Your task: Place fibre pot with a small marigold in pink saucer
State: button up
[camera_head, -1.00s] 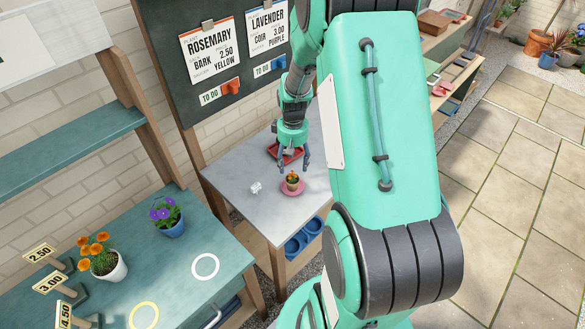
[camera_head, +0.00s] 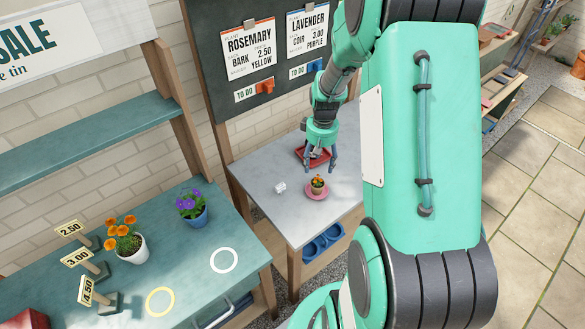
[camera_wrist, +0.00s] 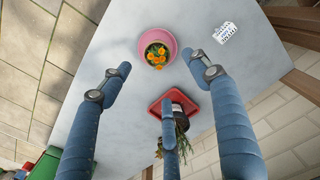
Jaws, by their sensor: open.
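The small fibre pot with the orange marigold (camera_head: 317,187) stands upright in the pink saucer (camera_head: 311,196) on the grey table. In the wrist view the marigold pot (camera_wrist: 156,55) lies inside the round of the pink saucer (camera_wrist: 152,33). My gripper (camera_head: 320,170) is just above and behind the pot, with its fingers spread and nothing between them. In the wrist view the open fingers of my gripper (camera_wrist: 163,75) stand apart from the pot, which shows beyond their tips.
A red tray (camera_wrist: 156,107) behind the saucer holds a dark pot with a plant, partly hidden by a finger. A small white printed block (camera_wrist: 225,33) lies beside the saucer. Blue bins (camera_head: 318,246) sit below the table. The green bench (camera_head: 190,262) holds potted flowers and price signs.

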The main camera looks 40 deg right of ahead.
jog(key=s+a+r+n+t, duration=0.1)
jog(key=s+a+r+t, duration=0.1)
jog(key=a+r, duration=1.65)
jog(key=s+a+r+t, duration=0.3)
jog(key=s+a+r, duration=0.9)
jog(key=s+a, duration=0.1)
jog(key=shift+s+r+n, duration=0.3)
jog(key=shift+s+n, duration=0.1)
jog(key=shift+s, duration=0.35)
